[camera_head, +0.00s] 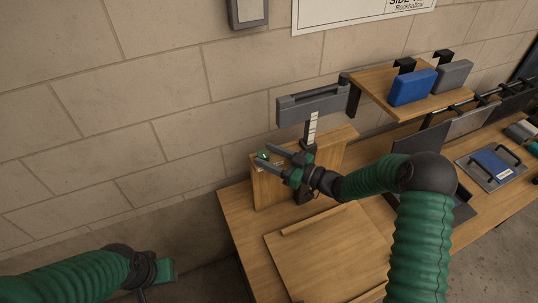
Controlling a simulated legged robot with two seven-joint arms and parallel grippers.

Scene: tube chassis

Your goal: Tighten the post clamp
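A dark upright post (310,129) with a pale scale strip stands at the back of the wooden bench and carries a long grey housing (313,105). A dark clamp-like part sits on the post just behind my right gripper, partly hidden by it. My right gripper (268,156) is in front of the post, fingers spread and pointing left over a wooden block.
The wooden block (267,191) stands on the bench beside the post. A wooden board (325,262) lies in front. A shelf (375,79) at the right holds a blue case (412,87) and a grey case (453,76). A stone-block wall stands close behind.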

